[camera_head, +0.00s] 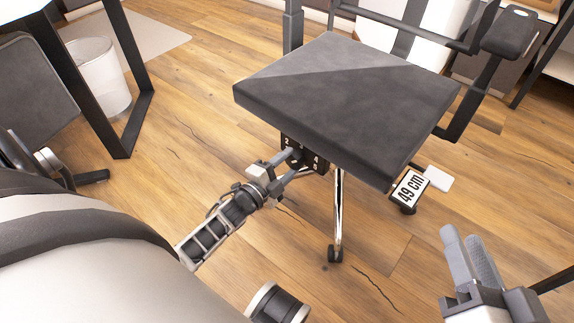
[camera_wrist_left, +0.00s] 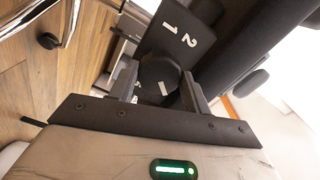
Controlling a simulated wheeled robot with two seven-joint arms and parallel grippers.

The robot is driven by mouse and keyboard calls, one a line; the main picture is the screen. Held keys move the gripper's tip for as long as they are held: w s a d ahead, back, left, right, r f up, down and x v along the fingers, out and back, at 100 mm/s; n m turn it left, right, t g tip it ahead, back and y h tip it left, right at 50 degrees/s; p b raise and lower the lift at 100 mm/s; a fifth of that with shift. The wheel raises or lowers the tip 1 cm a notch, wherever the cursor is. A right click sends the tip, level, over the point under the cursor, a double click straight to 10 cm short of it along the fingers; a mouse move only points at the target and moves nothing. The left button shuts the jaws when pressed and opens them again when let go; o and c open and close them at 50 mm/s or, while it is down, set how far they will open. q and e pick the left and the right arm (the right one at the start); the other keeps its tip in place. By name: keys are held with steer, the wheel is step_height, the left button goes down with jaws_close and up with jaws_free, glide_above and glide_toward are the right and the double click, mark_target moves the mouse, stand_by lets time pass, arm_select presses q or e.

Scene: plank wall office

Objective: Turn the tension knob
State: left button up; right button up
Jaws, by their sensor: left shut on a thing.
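The tension knob (camera_wrist_left: 158,76) is a round dark knob with a white mark, on a black plate with white numbers (camera_wrist_left: 180,38) under the chair seat. My left gripper (camera_wrist_left: 160,88) has its fingers on either side of the knob and is shut on it.
A "49 cm" label (camera_head: 411,188) hangs below the seat's right side, beside a pale paddle (camera_head: 438,179). A chrome chair leg (camera_head: 338,215) with a caster stands below the seat. A white bin (camera_head: 98,75) and a desk leg are at the upper left. The wood floor in front is clear.

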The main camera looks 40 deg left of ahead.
mark_target(290, 162)
arm_select(q)
steer(key=shift+m+b, duration=0.3)
steer(key=shift+m, duration=1.6)
arm_select(e)
steer(key=shift+r, duration=0.15)
arm_select(q)
steer(key=o, duration=1)
steer(key=shift+c, duration=0.2)
steer(key=s, duration=0.1)
steer(key=s+p, duration=0.1)
steer(key=s, duration=0.2)
steer(key=shift+s+a+r, duration=0.1)
steer(key=shift+s+a, duration=0.1)
steer(key=shift+a, duration=0.05)
steer(key=s+a+p, duration=0.1)
steer(key=s+p, duration=0.1)
steer(key=s, duration=0.9)
steer(key=shift+s+a+p, duration=0.15)
steer(key=shift+s+p, duration=0.1)
steer(key=shift+p, duration=0.1)
arm_select(e)
steer(key=shift+s+d+f+n+g+h, duration=0.1)
steer(key=shift+d+f+n+g+h, duration=0.3)
steer(key=shift+f+n+h, duration=0.25)
